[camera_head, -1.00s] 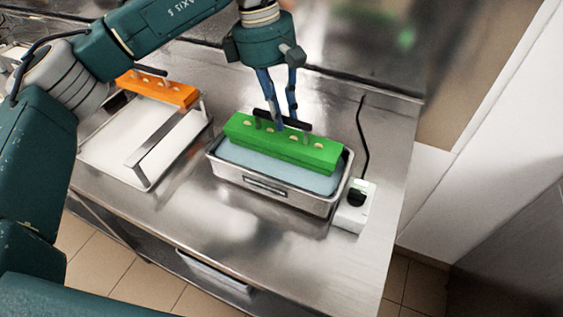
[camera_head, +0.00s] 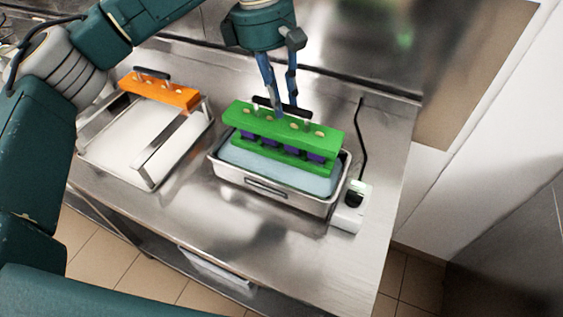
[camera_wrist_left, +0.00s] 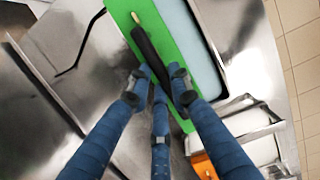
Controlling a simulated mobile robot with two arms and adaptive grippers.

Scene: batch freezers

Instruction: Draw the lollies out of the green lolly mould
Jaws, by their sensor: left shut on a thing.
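The green lolly mould is in the metal basin, its lower green part (camera_head: 262,150) low in the bluish bath (camera_head: 240,158). Its green top bar (camera_head: 285,127) is raised above that part, and several purple lollies (camera_head: 270,145) show in the gap, their lower ends hidden inside the mould. My left gripper (camera_head: 285,110) comes from above and is shut on the black handle (camera_head: 298,108) on top of the bar. In the left wrist view the fingers (camera_wrist_left: 162,85) close around the black handle (camera_wrist_left: 150,40) over the green bar (camera_wrist_left: 125,15). My right gripper is out of view.
The basin (camera_head: 262,187) stands on a steel table. A white box (camera_head: 351,208) with a cable is at its right. At left, an orange bar (camera_head: 160,92) with a black handle sits at the back of a white-floored tray (camera_head: 120,150) with a raised metal rail (camera_head: 168,145).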

